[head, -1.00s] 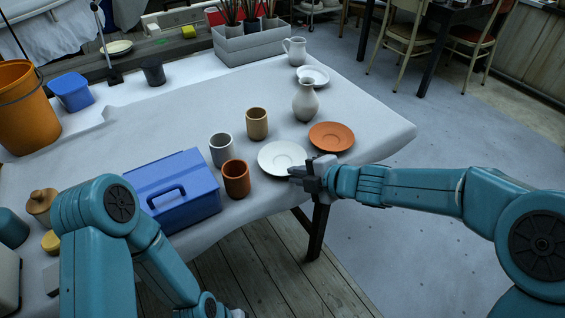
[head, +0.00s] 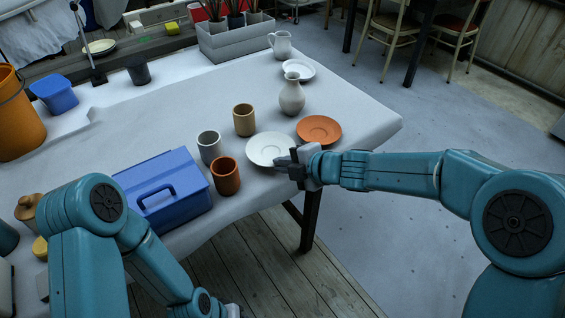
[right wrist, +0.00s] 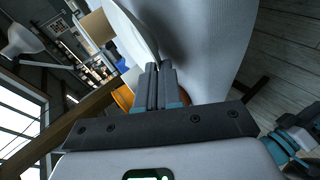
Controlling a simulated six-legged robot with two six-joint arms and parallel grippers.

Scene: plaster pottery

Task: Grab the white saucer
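The white saucer (head: 266,146) lies near the front edge of the cloth-covered table (head: 345,100), right of the brown cup (head: 225,176). My right gripper (head: 284,161) reaches in from the right at its near rim. In the right wrist view the two fingers (right wrist: 159,68) are close together, with the saucer's rim (right wrist: 132,28) between their tips. A dark shadow shows under the saucer there; whether it is clear of the cloth I cannot tell.
An orange saucer (head: 319,128) sits just right of the white one, with a pale vase (head: 292,97) behind it. A grey cup (head: 209,147), a tan cup (head: 244,120) and a blue toolbox (head: 165,193) stand to the left.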

